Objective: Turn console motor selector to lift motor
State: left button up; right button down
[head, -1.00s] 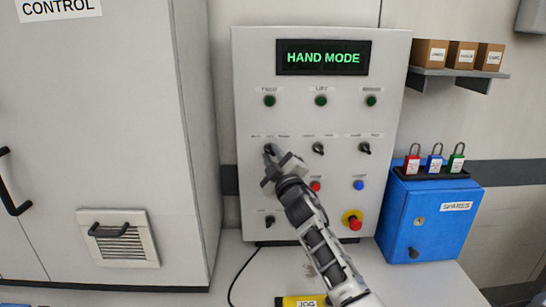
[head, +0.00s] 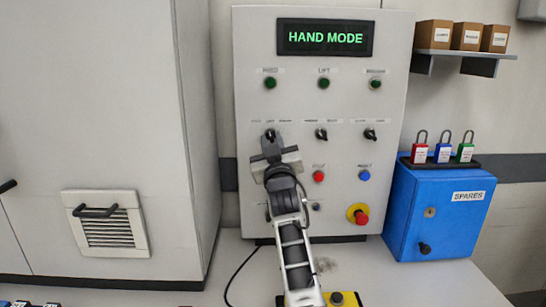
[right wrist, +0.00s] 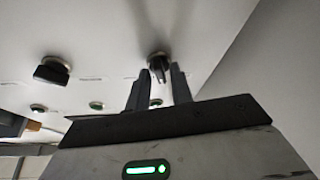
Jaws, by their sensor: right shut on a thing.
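The grey console (head: 390,100) stands upright with a screen (head: 325,37) reading HAND MODE. The motor selector (head: 270,133) is the left black knob in its upper row of selectors, under a label with several small words. My right gripper (head: 271,143) is shut on this knob and covers its lower part. In the right wrist view the fingers (right wrist: 161,75) stand on either side of the knob (right wrist: 158,60). The knob looks about upright in the head view, but its exact pointing is hard to tell. My left gripper is out of view.
Other selectors (head: 321,134), red and blue buttons and a red emergency stop (head: 360,215) sit nearby on the panel. A blue SPARES box (head: 440,215) with padlocks is at right. A tall cabinet (head: 100,120) stands at left. A yellow box (head: 345,299) lies in front.

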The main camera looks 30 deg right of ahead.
jog(key=shift+a+r+m+g+h+b, duration=0.15)
jog(key=shift+m+g+h+b, duration=0.35)
jog(key=shift+m+h+b, duration=1)
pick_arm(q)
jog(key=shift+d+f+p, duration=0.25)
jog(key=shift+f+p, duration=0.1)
pick_arm(e)
jog(key=shift+r+m+y, duration=0.1)
jog(key=shift+m+y, duration=0.3)
jog(key=shift+m, duration=0.2)
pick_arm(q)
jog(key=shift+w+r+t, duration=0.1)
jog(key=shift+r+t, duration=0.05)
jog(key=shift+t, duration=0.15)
pick_arm(e)
jog(key=c, duration=1.5)
grip_release()
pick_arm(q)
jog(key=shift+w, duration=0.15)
pick_arm(e)
jog(key=shift+w, duration=0.1)
